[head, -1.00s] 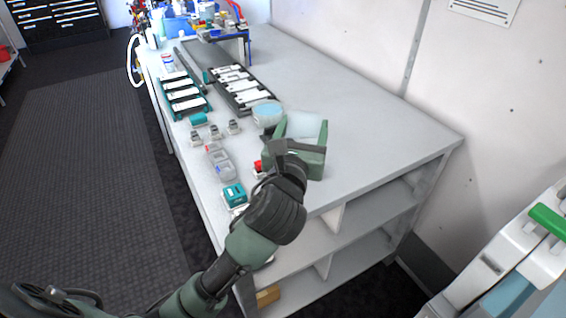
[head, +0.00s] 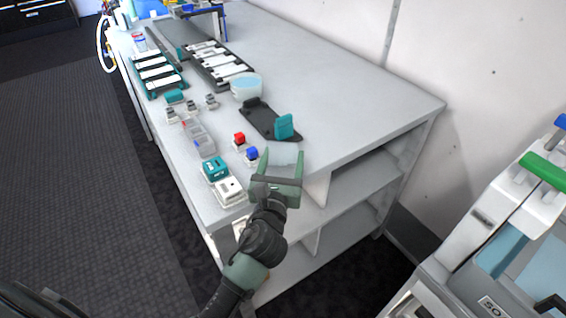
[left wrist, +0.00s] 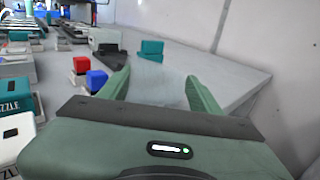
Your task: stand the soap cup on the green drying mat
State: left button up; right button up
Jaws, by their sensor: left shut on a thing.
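My left gripper (head: 281,162) is over the near end of the bench and also shows in the left wrist view (left wrist: 158,90). Its green fingers are apart, closed on a pale see-through thing (head: 284,158) that barely shows; I cannot tell whether it is the soap cup. In the left wrist view the held thing cannot be told from the grey behind it. A clear round cup with pale blue contents (head: 246,87) stands upright on the bench, apart from the gripper. I cannot make out a green drying mat. My right gripper is not in view.
A black plate with a teal block (head: 284,126) lies on the bench (head: 345,95) beyond the gripper. Red (head: 239,139) and blue (head: 252,153) blocks, teal and white boxes and racks line the left side. The bench's right side is clear. A white machine (head: 490,225) stands right.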

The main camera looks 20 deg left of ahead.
pick_arm(q)
jog(key=shift+f, duration=0.15)
jog(key=shift+f, duration=0.15)
jog(key=o, duration=1.3)
jog(key=shift+o, duration=0.2)
